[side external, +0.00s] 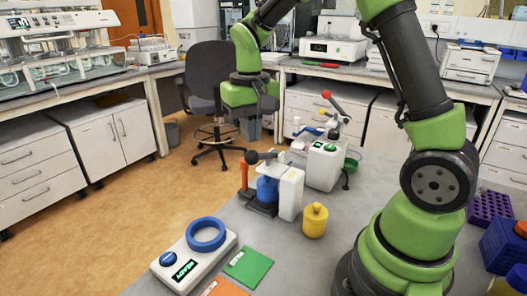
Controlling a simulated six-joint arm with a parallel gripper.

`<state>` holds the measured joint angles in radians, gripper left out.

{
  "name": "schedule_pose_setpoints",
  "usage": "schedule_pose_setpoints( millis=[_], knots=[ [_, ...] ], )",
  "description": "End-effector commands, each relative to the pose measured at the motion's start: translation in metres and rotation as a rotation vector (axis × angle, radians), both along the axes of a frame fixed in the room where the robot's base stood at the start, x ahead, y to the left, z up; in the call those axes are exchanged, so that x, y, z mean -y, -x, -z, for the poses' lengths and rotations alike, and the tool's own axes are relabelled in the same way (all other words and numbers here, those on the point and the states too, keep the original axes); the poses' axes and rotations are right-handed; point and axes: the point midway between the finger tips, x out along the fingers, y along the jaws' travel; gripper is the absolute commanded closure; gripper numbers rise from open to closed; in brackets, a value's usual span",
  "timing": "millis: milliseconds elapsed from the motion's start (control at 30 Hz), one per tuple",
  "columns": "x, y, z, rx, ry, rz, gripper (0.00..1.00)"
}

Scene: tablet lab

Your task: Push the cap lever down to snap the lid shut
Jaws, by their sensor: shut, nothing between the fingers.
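A small press (290,192) with a white upright post and a dark base stands near the middle of the bench. A blue container (267,190) sits in it, beside the post. A lever with a dark ball knob (252,157) reaches out to the left above the container, roughly level. The lid is too small to make out. My gripper (252,134) points down above the knob in this view. It is shut and empty, and appears apart from the lever.
A white-green machine (322,165) with a red-knobbed lever (327,94) stands behind. A yellow lidded jar (315,220) is right of the press. A white scale (192,262) with a blue ring (206,234), a green card (249,266) and an orange card (222,288) lie in front.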

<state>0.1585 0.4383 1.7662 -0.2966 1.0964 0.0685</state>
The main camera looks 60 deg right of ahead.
Motion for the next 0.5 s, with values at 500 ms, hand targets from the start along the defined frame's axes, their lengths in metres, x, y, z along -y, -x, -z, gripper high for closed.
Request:
schedule_pose_setpoints(
  millis=[500],
  knots=[
    [0.000,0.000,0.013,-0.001,0.000,0.000,1.00]
  ],
)
